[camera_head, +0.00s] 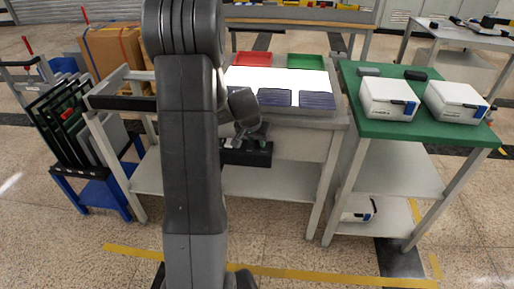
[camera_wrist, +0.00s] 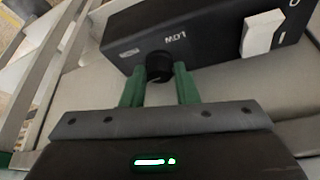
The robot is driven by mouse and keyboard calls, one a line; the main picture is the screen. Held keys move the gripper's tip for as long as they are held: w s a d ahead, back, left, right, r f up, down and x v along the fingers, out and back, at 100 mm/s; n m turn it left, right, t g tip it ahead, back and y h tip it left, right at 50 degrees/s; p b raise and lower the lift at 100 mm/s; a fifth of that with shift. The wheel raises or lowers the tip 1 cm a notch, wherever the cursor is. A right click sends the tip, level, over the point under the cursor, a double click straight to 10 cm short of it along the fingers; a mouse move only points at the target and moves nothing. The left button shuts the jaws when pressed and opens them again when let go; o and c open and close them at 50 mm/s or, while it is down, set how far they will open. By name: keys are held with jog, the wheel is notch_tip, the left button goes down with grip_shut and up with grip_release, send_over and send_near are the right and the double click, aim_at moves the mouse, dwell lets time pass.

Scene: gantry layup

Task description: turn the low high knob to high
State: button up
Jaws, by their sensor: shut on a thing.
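A black control box (camera_wrist: 205,35) is mounted below the front edge of the light table. The round black knob (camera_wrist: 158,66) sits on its face. The labels look upside down in the wrist view, with LOW to the upper right of the knob and a smaller, blurred label to its left. My gripper (camera_wrist: 160,82) has green fingers shut on the knob, one on each side. Which label the knob points to cannot be told. In the head view the box (camera_head: 247,157) shows small and dark under my gripper (camera_head: 246,138), and the knob is not distinct.
A white rocker switch (camera_wrist: 263,32) sticks out of the box to the right of the knob. The lit table (camera_head: 270,80) carries dark blue panels, with red and green trays behind. A green-topped bench (camera_head: 385,128) with white devices stands right; a blue cart (camera_head: 92,190) stands left.

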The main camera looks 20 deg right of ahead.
jog(key=shift+m+b, duration=0.3)
jog(key=shift+b, duration=0.15)
jog(key=o, duration=1)
jog(key=shift+r, duration=0.1)
jog(key=p+v, duration=0.2)
jog(key=v, duration=1.1)
jog(key=shift+a+r, duration=0.2)
jog(key=shift+r, duration=0.1)
